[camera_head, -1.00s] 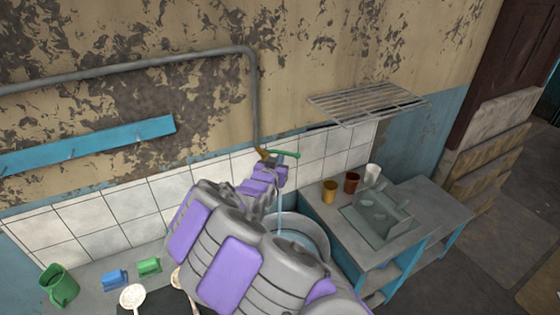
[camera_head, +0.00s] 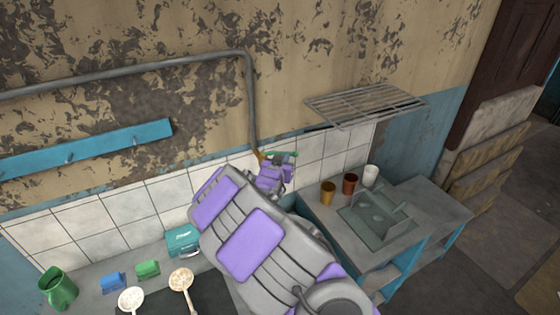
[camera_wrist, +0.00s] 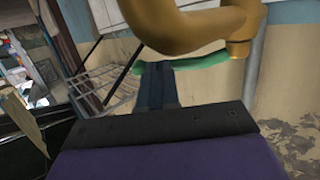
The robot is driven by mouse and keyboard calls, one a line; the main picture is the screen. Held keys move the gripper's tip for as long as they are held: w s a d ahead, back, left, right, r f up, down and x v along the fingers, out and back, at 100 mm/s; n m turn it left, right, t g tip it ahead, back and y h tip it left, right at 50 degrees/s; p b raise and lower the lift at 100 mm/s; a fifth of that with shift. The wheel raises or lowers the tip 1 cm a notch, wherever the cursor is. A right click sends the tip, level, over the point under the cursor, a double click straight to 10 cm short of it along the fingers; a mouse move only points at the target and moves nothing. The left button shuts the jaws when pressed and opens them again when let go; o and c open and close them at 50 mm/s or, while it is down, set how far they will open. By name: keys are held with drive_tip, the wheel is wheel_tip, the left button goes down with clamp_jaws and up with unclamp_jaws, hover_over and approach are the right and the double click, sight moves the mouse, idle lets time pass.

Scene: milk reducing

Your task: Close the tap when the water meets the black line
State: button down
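The tap (camera_head: 261,158) is brass, at the end of the grey pipe, with a green handle (camera_head: 284,154) pointing right. My gripper (camera_head: 282,165) is just below the handle; I cannot tell whether they touch. In the wrist view the brass tap (camera_wrist: 190,28) fills the top, and the green handle (camera_wrist: 190,62) crosses just beyond my dark fingers (camera_wrist: 156,85). Whether the fingers are apart or together is unclear. My arm hides the basin under the tap, so the water, its level and any black line are out of sight.
A sink counter (camera_head: 432,212) stands at right with a brown cup (camera_head: 350,184), a yellow cup (camera_head: 328,193) and a white cup (camera_head: 370,175). A wire rack (camera_head: 365,105) is above. At left are a green mug (camera_head: 59,288), sponges, a teal box (camera_head: 183,240) and ladles (camera_head: 181,282).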

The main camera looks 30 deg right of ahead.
drive_tip(key=shift+w+d+r+p, duration=0.1)
drive_tip(key=shift+w+d+p, duration=0.65)
drive_tip(key=shift+w+p, duration=0.1)
drive_tip(key=shift+d, duration=0.1)
